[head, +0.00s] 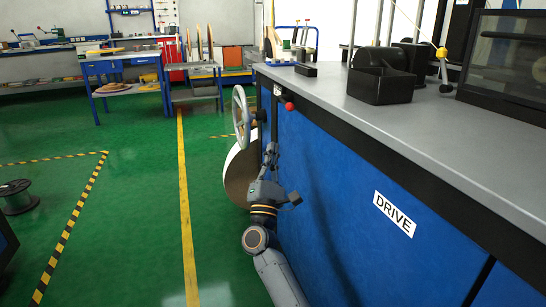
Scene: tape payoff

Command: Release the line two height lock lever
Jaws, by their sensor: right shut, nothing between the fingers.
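My right gripper (271,149) is shut and empty beside the blue side panel. It is below and slightly left of the red knob in the picture, with a visible gap between them. My left gripper is not in view.
A grey handwheel (241,118) stands left of the knob, with a large pale reel (240,172) below it, partly behind my gripper. The blue panel labelled DRIVE (394,213) borders my arm on the right. Green floor (140,200) is open to the left.

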